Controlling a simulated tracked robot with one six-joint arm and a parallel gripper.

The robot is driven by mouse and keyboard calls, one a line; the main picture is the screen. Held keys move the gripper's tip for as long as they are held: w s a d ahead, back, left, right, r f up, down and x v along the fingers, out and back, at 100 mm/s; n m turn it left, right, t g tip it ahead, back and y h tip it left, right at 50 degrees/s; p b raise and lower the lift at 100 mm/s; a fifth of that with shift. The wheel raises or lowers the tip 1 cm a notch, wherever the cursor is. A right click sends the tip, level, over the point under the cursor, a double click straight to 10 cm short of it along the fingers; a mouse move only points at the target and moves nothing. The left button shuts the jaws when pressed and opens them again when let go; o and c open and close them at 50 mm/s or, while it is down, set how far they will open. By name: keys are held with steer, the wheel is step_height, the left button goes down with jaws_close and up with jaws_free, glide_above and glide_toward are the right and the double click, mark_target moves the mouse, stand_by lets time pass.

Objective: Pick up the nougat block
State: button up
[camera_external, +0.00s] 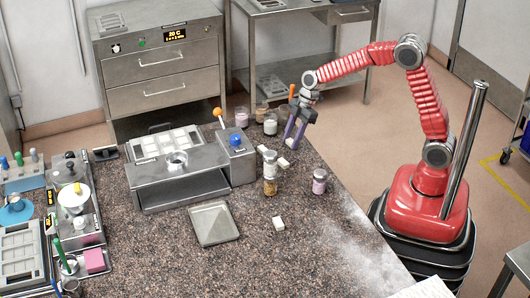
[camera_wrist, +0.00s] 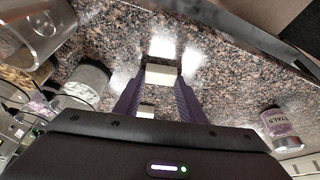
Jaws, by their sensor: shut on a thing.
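My gripper (camera_external: 292,142) points down over the granite counter near its back right edge. A small cream-white block, which I take as the nougat block (camera_wrist: 160,74), sits between the purple fingertips of my gripper (camera_wrist: 158,82) in the wrist view. The jaws are shut on it. It shows as a pale piece at the fingertips in the outside view (camera_external: 291,145). I cannot tell whether it is clear of the counter. A second pale block (camera_external: 283,163) lies just in front of the gripper. Another pale block (camera_external: 278,223) lies nearer the middle.
A jar with a pink label (camera_external: 319,182) stands right of the gripper. A jar of golden bits (camera_external: 270,187) stands to the front left. Several jars stand behind, including a pale one (camera_external: 270,125). A steel machine (camera_external: 180,190) is left. A grey tray (camera_external: 214,223) lies in front.

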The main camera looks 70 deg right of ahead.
mark_target(292, 141)
step_height(292, 141, up, 10)
stand_by(0.8)
stand_by(0.8)
